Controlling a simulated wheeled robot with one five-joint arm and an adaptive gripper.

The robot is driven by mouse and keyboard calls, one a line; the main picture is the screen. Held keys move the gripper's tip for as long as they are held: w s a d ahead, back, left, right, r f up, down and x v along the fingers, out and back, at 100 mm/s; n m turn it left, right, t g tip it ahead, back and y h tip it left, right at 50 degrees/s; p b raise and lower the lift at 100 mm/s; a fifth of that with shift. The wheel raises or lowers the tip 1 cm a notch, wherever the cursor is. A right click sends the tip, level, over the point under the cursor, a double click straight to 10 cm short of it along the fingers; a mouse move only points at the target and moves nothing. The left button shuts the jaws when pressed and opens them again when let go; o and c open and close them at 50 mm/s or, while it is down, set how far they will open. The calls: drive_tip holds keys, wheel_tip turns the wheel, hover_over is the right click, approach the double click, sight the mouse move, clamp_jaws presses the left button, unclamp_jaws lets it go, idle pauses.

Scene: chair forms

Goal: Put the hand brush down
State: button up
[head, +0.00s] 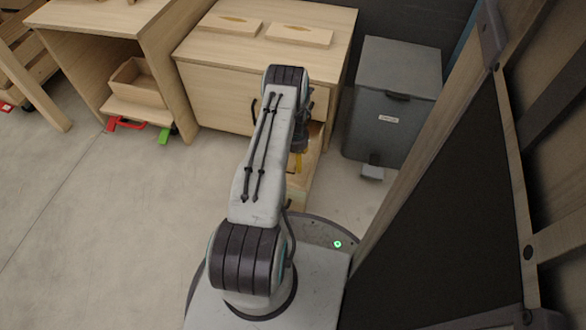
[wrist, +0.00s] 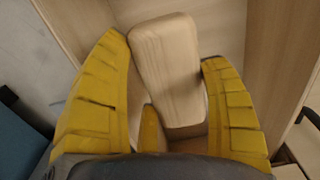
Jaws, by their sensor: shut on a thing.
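The hand brush (wrist: 165,85) shows in the wrist view as a pale wooden block with rounded corners, between my yellow fingers. My gripper (wrist: 166,52) is shut on it. Its lower end is partly hidden behind my gripper, and I see no bristles. In the head view my gripper (head: 299,160) points down in front of the wooden cabinet, at an open drawer-like wooden part; my arm hides much of it, and I cannot make out the brush there.
A wooden desk (head: 165,60) with a small wooden box (head: 137,84) is at left. A dark panel (head: 440,220) blocks the right. Floor at left is clear.

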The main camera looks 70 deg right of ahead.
wheel_tip(320, 180, down, 5)
drive_tip(key=b, duration=0.3)
drive_tip(key=shift+r, duration=0.15)
drive_tip(key=shift+f+b, duration=1.1)
drive_tip(key=shift+f, duration=1.15)
drive_tip(key=shift+f, duration=0.2)
drive_tip(key=o, duration=1.2)
drive_tip(key=shift+r, duration=0.15)
wheel_tip(320, 180, up, 9)
drive_tip(key=p, duration=0.6)
drive_tip(key=shift+r, duration=0.2)
wheel_tip(320, 180, up, 3)
drive_tip(key=p, duration=0.3)
drive_tip(key=shift+f, duration=0.15)
